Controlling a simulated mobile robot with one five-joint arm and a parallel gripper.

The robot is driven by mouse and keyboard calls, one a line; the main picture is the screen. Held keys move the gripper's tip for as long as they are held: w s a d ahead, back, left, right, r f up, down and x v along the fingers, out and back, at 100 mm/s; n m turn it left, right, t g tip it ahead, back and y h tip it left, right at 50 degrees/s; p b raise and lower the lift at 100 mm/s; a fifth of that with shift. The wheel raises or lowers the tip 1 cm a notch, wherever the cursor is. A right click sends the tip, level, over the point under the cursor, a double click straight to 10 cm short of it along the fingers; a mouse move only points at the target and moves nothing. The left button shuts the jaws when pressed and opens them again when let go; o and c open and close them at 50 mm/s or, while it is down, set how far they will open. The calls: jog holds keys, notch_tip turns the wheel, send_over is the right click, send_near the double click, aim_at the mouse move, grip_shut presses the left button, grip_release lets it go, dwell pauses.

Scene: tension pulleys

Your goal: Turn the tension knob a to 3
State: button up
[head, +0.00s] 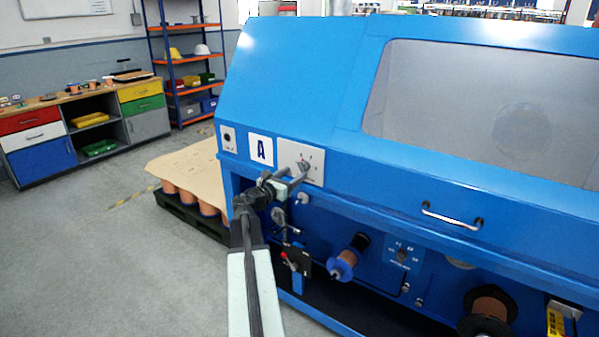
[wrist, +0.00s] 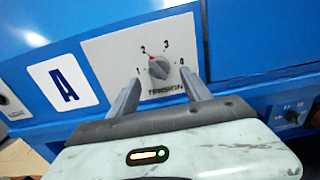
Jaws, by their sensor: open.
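The tension knob a (wrist: 159,68) is a small grey knob on a light plate (wrist: 105,55) marked 1 to 4 and TENSION, beside a white label with a blue A (wrist: 63,84). Its red pointer is at or close to 2. In the head view the knob (head: 304,166) is small on the plate (head: 316,156). My gripper (wrist: 160,88) is open, its two grey fingers on either side of and just below the knob in the wrist view. It also shows in front of the plate in the head view (head: 290,178). I cannot tell whether a finger touches the knob.
The blue machine (head: 300,70) fills the right side, with a door handle (head: 451,217) and copper spools (head: 490,305) lower down. A pallet (head: 190,212) stands left of it. A workbench (head: 75,125) is farther back left, with clear grey floor in front.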

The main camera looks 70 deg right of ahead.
aim_at(300, 169)
jog(key=x, duration=0.5)
grip_shut()
jog(key=shift+w, duration=0.1)
jog(key=shift+m, duration=0.5)
dwell(0.3)
jog(key=m, duration=0.5)
jog(key=shift+w, duration=0.1)
jog(key=m, duration=0.5)
jog(key=shift+r+m, duration=0.1)
jog(key=shift+m, duration=0.2)
dwell(0.5)
